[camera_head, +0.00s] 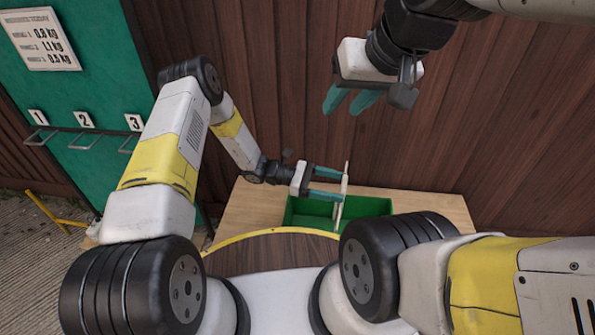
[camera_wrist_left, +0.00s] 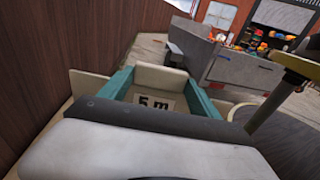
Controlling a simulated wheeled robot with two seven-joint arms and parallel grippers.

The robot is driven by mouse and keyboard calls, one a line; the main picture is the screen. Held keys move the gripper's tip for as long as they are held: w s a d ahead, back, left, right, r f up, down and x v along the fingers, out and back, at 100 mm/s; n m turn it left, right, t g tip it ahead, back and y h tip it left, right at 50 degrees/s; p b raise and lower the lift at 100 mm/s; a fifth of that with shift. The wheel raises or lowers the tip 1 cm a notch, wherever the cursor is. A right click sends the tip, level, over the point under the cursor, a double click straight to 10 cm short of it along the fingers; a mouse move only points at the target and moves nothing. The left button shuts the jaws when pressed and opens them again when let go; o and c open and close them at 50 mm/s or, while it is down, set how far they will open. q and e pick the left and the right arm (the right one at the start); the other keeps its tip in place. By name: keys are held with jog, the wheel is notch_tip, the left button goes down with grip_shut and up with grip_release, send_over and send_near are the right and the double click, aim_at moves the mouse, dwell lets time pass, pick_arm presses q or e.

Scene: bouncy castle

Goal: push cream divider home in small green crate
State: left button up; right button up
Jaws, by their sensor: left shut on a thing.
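The small green crate (camera_head: 376,207) sits on a wooden tabletop in the head view. The thin cream divider (camera_head: 344,184) stands nearly upright, leaning slightly. Its lower end reaches down across the crate, and its upper part stands above the rim. I cannot tell whether its lower edge is seated. My left gripper (camera_head: 339,187) is shut on the divider, with its teal fingers above the crate. In the left wrist view the cream divider (camera_wrist_left: 160,80) shows between the teal fingers (camera_wrist_left: 160,92). My right gripper (camera_head: 350,101) hangs above and behind the crate, open and empty.
The wooden tabletop (camera_head: 250,207) has clear room left of the crate. A dark red plank wall (camera_head: 470,130) stands close behind. A green board with numbered hooks (camera_head: 85,120) is at the left. A "5 m" label (camera_wrist_left: 155,103) shows between the fingers in the wrist view.

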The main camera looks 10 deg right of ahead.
pick_arm(q)
jog(key=shift+n+t+h, duration=0.5)
jog(key=shift+t, duration=0.3)
jog(key=shift+w+d+f, duration=0.25)
jog(key=shift+f, duration=0.6)
jog(key=shift+w+d+f, duration=0.3)
jog(key=shift+f, duration=0.6)
jog(key=shift+w+d+f, duration=0.25)
jog(key=shift+f, duration=0.7)
